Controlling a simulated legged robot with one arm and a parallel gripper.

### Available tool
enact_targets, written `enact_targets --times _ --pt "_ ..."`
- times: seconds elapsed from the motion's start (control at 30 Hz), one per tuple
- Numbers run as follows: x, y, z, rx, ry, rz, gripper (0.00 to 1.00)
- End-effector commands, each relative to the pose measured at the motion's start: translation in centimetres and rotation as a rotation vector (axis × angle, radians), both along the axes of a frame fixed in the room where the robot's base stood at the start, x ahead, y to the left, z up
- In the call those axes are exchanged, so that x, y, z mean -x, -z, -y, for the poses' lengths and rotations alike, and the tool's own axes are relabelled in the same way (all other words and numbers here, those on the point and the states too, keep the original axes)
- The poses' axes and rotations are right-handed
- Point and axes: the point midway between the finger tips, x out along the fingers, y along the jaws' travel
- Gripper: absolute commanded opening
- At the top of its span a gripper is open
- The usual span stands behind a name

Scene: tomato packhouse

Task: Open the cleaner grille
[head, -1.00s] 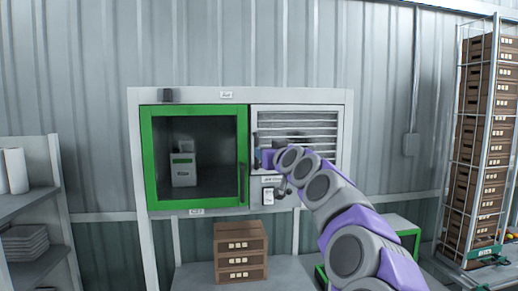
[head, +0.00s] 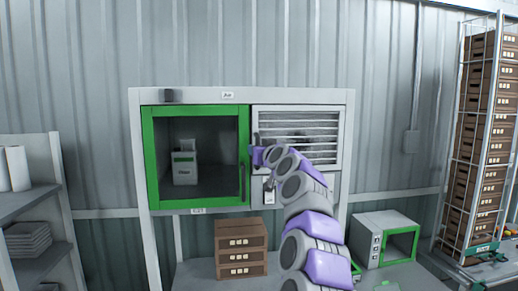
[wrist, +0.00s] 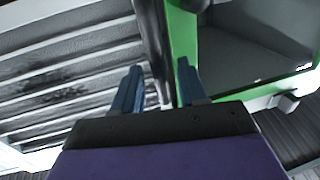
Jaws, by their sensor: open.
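The cleaner grille (head: 310,136) is a white louvred panel with dark smudges, on the right of a white cabinet. It looks shut. It also fills the left of the wrist view (wrist: 70,75). A dark upright handle (wrist: 153,40) runs along the grille's edge beside the green frame. My gripper (head: 253,157) is at the grille's left edge. In the wrist view my gripper (wrist: 158,84) is open, with the dark handle between its two blue fingers. I cannot tell whether they touch it.
A green-framed glass door (head: 148,160) is close on the left, with its own dark handle (head: 242,182). Brown crates (head: 240,250) stand below. A small green-fronted box (head: 368,238) sits lower right. A crate rack (head: 487,140) is far right, shelves (head: 30,200) at left.

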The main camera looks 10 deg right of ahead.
Motion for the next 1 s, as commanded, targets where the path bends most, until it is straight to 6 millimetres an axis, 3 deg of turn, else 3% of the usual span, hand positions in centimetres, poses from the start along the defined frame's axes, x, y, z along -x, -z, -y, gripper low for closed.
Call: enact_targets --times 0.4,0.83,1.0 --pt "-0.22 -0.05 -0.08 0.0 -0.001 0.001 0.42" --pt "-0.23 -0.02 -0.1 0.0 -0.002 0.0 0.02" --pt "-0.23 0.0 -0.12 0.0 -0.002 0.0 0.0"
